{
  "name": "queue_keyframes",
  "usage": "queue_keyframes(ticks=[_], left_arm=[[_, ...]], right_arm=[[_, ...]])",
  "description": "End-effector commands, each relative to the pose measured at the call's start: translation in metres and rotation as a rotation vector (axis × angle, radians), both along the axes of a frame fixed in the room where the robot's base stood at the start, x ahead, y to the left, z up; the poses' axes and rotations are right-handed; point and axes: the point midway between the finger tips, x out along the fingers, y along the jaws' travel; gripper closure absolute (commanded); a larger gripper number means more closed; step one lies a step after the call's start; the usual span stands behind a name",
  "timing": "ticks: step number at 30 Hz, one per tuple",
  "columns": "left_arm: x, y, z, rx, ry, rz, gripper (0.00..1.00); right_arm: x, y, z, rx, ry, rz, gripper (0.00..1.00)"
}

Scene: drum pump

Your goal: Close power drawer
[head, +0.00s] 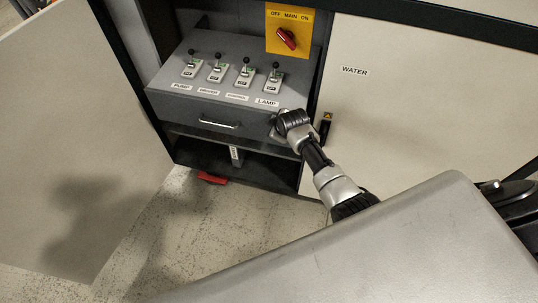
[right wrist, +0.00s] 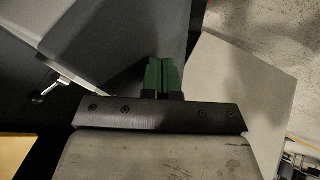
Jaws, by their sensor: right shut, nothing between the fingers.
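The grey power drawer (head: 190,108) sticks out of the open cabinet, with a metal bar handle (head: 218,123) on its front. Its top carries several black-knobbed toggle switches over labels such as PUMP and LAMP. My right gripper (head: 280,129) is at the right end of the drawer front, below the LAMP label. Its fingertips are hard to make out there, and I cannot tell whether they touch the drawer. In the right wrist view its green fingers (right wrist: 162,77) are shut together and empty, beside a grey surface (right wrist: 145,25). My left gripper is not in view.
A yellow OFF MAIN ON panel (head: 289,28) with a red knob is above the drawer. A large cabinet door (head: 75,110) stands open at left. The WATER panel (head: 410,95) is at right. A dark shelf space lies below the drawer, and a red object (head: 212,178) lies beneath it.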

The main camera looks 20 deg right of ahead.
Motion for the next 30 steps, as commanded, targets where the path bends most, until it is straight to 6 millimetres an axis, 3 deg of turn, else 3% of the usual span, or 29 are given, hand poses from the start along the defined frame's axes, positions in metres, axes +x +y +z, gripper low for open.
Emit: queue_keyframes(ticks=[1,3,12,19,30], left_arm=[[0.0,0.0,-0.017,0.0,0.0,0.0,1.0],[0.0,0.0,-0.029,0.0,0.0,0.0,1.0],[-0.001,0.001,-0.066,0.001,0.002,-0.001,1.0],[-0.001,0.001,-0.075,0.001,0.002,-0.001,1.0],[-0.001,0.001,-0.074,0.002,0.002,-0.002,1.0]], right_arm=[[0.012,-0.009,-0.008,-0.003,0.0,0.0,1.0],[0.026,-0.019,-0.008,-0.001,0.0,-0.001,1.0],[0.066,-0.049,-0.007,0.002,0.004,0.002,1.0],[0.077,-0.057,-0.004,0.004,0.006,0.003,1.0],[0.077,-0.058,-0.003,0.003,0.008,0.004,1.0]])
